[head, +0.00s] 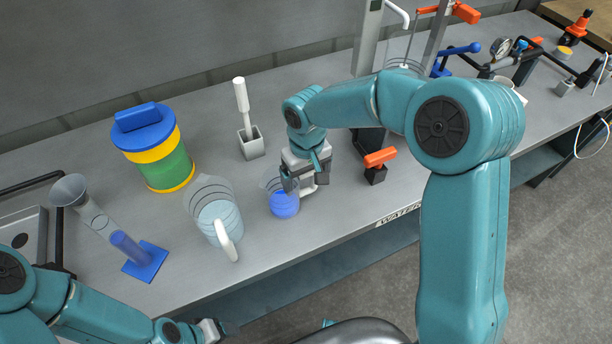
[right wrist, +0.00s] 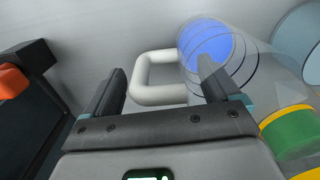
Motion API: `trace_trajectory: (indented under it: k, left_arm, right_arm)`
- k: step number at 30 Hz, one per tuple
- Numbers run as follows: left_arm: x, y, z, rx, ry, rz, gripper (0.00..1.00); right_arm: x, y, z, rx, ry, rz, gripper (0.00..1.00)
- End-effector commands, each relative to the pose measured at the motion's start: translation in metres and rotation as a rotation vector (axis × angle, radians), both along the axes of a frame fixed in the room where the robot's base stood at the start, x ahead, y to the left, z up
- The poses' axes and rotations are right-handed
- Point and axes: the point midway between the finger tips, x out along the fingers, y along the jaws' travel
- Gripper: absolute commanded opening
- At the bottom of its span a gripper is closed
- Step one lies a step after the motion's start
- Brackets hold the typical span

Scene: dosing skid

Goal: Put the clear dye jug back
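The clear dye jug (head: 283,203), small and see-through with blue liquid low inside, stands upright on the grey bench. In the right wrist view the jug (right wrist: 262,75) has ring marks and a white loop handle (right wrist: 143,76). My right gripper (head: 305,186) is at its handle side. In the right wrist view the fingers of my right gripper (right wrist: 160,82) are wide apart, with the handle between them and the right finger overlapping the jug's wall. Whether a finger touches is unclear. My left gripper (head: 212,330) is low at the bottom edge, its fingers too small to read.
A larger clear jug (head: 219,218) with pale liquid and a white handle stands just left. Further left are a measuring cylinder (head: 127,248) and a blue, yellow and green canister (head: 165,160). An orange-handled valve (head: 377,166) stands right of my gripper. The bench's front edge is close.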

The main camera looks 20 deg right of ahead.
Motion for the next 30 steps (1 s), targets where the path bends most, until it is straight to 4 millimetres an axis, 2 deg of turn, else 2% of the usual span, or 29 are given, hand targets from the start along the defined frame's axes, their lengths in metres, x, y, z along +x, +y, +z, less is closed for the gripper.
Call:
trace_trajectory:
  k: [7, 11, 24, 30]
  left_arm:
    - [0.0, 0.0, 0.001, 0.0, 0.0, 0.0, 0.65]
    - [0.0, 0.0, 0.004, 0.0, 0.0, 0.0, 0.65]
    - [0.0, 0.0, 0.007, 0.0, 0.0, 0.0, 0.65]
    - [0.0, 0.0, 0.008, 0.0, 0.0, 0.0, 0.65]
  right_arm:
    - [0.0, 0.0, 0.001, 0.0, 0.0, 0.0, 0.89]
    - [0.0, 0.0, 0.01, 0.0, -0.002, -0.001, 0.89]
    - [0.0, -0.001, 0.103, 0.0, -0.003, 0.0, 0.89]
    - [-0.001, -0.001, 0.122, 0.0, 0.0, 0.0, 0.89]
